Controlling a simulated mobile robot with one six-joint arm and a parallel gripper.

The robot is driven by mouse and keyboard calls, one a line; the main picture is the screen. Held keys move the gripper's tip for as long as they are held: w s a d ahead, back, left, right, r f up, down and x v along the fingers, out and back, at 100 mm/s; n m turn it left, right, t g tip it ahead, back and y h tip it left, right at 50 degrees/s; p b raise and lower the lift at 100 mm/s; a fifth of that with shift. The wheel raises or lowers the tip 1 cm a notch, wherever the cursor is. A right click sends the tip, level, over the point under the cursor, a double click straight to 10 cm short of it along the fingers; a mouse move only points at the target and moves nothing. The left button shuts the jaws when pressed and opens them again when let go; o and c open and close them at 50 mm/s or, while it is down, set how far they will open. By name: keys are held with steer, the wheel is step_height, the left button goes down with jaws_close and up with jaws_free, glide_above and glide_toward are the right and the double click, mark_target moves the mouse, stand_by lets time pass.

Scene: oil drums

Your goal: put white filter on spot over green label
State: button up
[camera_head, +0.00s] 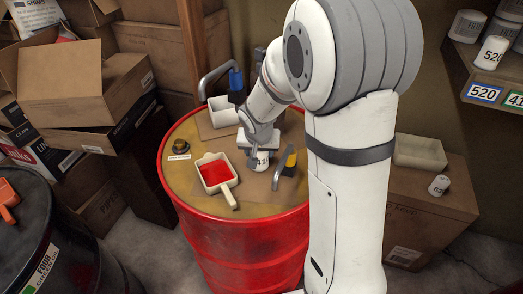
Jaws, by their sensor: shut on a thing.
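A white filter (259,161) with dark digits, "41" readable, is at the top of the red drum (240,240). My gripper (260,146) is shut on it from above, and the arm hides part of the view there. I cannot tell whether the filter touches the drum top. The green label (515,100), reading "41" where visible, is on the shelf edge at the far right and is cut off by the frame. The shelf spot above it looks bare where it shows.
Next to the green label is a blue label (484,92) "520" with a white filter (491,53) above it. A red-filled pan (215,173), a white tray (223,112) and a yellow-black item (290,162) are on the drum. Boxes (60,85) crowd the left.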

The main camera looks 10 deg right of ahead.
steer(key=shift+f, duration=0.2)
steer(key=o, duration=1.1)
steer(key=shift+o, duration=0.2)
steer(key=shift+r, duration=0.15)
